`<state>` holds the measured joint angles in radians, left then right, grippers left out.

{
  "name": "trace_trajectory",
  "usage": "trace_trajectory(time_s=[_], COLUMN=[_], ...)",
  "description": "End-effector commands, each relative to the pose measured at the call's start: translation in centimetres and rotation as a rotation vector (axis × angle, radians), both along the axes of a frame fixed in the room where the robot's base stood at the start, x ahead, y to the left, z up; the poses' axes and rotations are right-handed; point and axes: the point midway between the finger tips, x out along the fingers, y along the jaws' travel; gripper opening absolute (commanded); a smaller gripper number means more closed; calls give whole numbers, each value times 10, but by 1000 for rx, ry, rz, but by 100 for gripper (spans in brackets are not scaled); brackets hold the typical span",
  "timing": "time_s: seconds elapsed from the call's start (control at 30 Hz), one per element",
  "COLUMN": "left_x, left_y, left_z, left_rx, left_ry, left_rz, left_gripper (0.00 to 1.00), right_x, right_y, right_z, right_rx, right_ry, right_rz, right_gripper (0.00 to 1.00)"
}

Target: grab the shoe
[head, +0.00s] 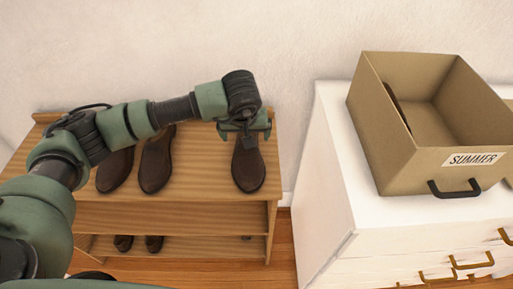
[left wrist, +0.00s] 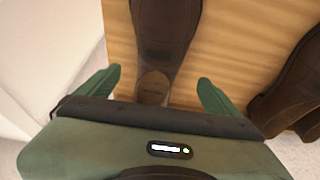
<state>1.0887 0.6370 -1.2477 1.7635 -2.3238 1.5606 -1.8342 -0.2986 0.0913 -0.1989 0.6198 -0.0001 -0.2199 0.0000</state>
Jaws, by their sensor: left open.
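A brown shoe (head: 248,168) lies at the right end of the top shelf of a wooden shoe rack (head: 200,217). My left gripper (head: 243,128) is over the rear part of this shoe. In the left wrist view the same shoe (left wrist: 164,35) runs between the two green fingers of my open left gripper (left wrist: 158,88), with a gap on each side. A pair of brown shoes, a left one (head: 115,170) and a right one (head: 157,162), stands further left on the top shelf. Part of another shoe (left wrist: 292,85) shows at the right of the left wrist view. My right gripper is not in view.
A white dresser (head: 335,165) stands right of the rack. On it is an open tan box (head: 420,165) labelled SUMMER, with a dark item inside. More shoes (head: 154,243) sit on the lower shelf. The wall is close behind the rack.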

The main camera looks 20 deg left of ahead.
Motion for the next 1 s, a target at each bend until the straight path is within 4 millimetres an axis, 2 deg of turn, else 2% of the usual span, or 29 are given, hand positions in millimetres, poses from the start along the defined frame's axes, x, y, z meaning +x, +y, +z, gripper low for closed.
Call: trace_trajectory(time_s=[0.23,0.5,0.8,0.83,1.0], left_x=[11,28,31,31,31], left_y=[1,1,2,2,2], left_z=[-24,-59,-65,-65,-65], left_rx=[-1,-1,0,0,0], left_ry=[4,4,1,1,1], left_rz=[2,4,4,4,4], left_gripper=[95,95,95,92,44], right_x=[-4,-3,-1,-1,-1], right_y=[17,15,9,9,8], right_z=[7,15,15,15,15], right_rx=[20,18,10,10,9], right_ry=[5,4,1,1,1], right_rz=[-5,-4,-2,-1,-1], right_gripper=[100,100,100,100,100])
